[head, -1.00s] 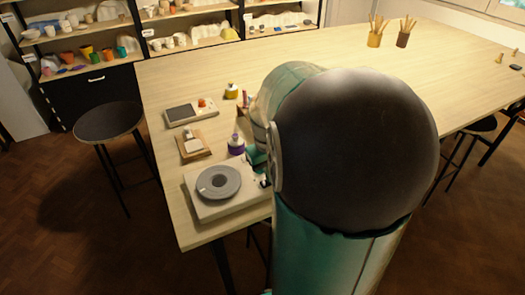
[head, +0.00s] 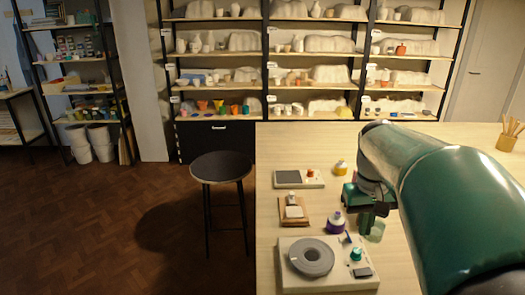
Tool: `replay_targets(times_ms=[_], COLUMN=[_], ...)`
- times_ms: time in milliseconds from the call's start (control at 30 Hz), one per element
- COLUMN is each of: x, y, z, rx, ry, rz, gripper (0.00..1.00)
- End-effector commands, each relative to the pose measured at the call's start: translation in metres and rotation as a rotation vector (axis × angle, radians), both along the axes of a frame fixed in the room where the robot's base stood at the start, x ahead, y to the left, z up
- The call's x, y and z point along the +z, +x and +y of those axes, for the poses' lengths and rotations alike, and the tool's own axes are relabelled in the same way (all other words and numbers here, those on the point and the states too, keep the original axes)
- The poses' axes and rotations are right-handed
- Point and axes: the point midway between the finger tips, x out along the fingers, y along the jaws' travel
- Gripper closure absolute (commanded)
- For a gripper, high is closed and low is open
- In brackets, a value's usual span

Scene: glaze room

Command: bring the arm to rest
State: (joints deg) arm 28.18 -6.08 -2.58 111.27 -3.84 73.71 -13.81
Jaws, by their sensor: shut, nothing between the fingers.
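My arm reaches in from the right side of the head view, over the pale wooden table (head: 440,140). My gripper (head: 366,222) points down above the table, near the purple-and-white bottle (head: 336,222) and behind the device with the grey round wheel (head: 311,257). It is shut with nothing held. A pale green translucent thing (head: 377,232) shows just right of the fingers. I cannot tell whether the gripper touches it. The fingertips are small and partly dark in this view.
A yellow bottle (head: 341,168), a flat device with a dark plate (head: 288,178) and a wooden board with a white piece (head: 293,211) stand nearby. A green-topped knob (head: 355,254) sits beside the wheel. A stool (head: 221,167) stands left of the table; shelves (head: 318,115) line the back.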

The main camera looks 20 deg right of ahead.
Motion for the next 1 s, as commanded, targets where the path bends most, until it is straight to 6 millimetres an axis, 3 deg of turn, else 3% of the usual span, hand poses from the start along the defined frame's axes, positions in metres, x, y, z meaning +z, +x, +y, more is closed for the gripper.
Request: replay_targets(times_ms=[167,367,500,700,833,1000], x=[0.002,0.006,0.003,-0.01,-0.017,-0.019], y=[-0.001,-0.011,-0.027,-0.055,-0.066,-0.069], z=[0.015,0.083,0.136,0.194,0.212,0.217], rx=[0.019,0.103,0.173,0.256,0.283,0.288], ry=[-0.008,-0.036,-0.044,-0.025,-0.011,-0.006], rz=[-0.025,-0.154,-0.271,-0.423,-0.477,-0.495], gripper=[1.0,1.0,1.0,1.0,1.0,1.0])
